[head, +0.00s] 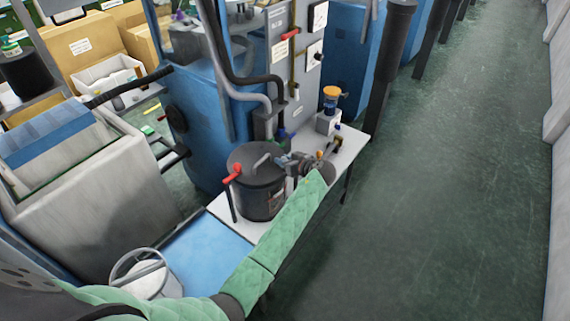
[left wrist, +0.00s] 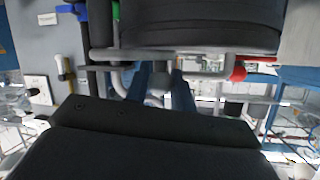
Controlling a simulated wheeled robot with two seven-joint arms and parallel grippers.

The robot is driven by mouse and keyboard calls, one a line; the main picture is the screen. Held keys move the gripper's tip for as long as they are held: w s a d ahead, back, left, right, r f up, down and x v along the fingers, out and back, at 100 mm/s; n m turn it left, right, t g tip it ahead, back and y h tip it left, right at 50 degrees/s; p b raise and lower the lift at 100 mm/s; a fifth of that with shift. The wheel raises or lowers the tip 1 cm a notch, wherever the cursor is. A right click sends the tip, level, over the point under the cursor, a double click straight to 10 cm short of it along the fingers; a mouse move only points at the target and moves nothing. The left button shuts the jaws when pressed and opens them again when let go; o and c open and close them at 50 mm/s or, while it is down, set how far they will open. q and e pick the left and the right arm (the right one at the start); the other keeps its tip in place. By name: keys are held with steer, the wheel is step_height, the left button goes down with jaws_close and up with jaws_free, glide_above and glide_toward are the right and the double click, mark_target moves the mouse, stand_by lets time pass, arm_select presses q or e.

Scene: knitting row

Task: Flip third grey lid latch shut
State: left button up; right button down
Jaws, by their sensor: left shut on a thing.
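The dark round drum with its grey lid (head: 257,160) stands on a pale bench, with a red latch (head: 232,174) at its left edge. The drum's dark wall (left wrist: 200,25) and the red latch (left wrist: 239,71) also show in the left wrist view. My left gripper (head: 287,161) is at the lid's right edge. In the left wrist view its two fingers (left wrist: 161,76) are shut on a small grey latch (left wrist: 158,88) below the lid rim. In the head view the gripper hides this latch, so its angle is unclear. My right gripper is not in view.
Behind the drum stand a blue machine (head: 205,130) and hoses. A large grey bin (head: 100,205) is at the left. The green floor (head: 440,200) at the right is clear.

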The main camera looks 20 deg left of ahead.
arm_select(q)
steer(key=shift+w+a+f+m+t+h+b, duration=0.1)
steer(key=shift+w+a+m+t+h+b, duration=0.1)
steer(key=shift+m+t+h+b, duration=0.25)
steer(key=shift+w+a+f+m+t+h+b, duration=0.15)
steer(key=shift+a+m+t+h+b, duration=0.1)
steer(key=shift+m+t+b, duration=0.3)
steer(key=shift+w+a+r+m+t+h+b, duration=0.1)
steer(key=shift+w+m+t+h+b, duration=0.15)
steer(key=shift+m+t+h, duration=0.2)
steer(key=shift+w+a+r+m+t+h+b, duration=0.15)
steer(key=shift+m+t+h+b, duration=0.2)
steer(key=shift+m, duration=0.2)
steer(key=shift+w+m+t+h, duration=0.4)
steer(key=shift+m+t+h, duration=0.2)
steer(key=shift+m+h, duration=0.3)
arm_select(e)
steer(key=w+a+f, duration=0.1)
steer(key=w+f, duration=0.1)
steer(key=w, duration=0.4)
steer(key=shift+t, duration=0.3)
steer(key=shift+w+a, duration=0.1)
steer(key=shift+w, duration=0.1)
arm_select(q)
steer(key=o, duration=1)
steer(key=shift+c, duration=0.2)
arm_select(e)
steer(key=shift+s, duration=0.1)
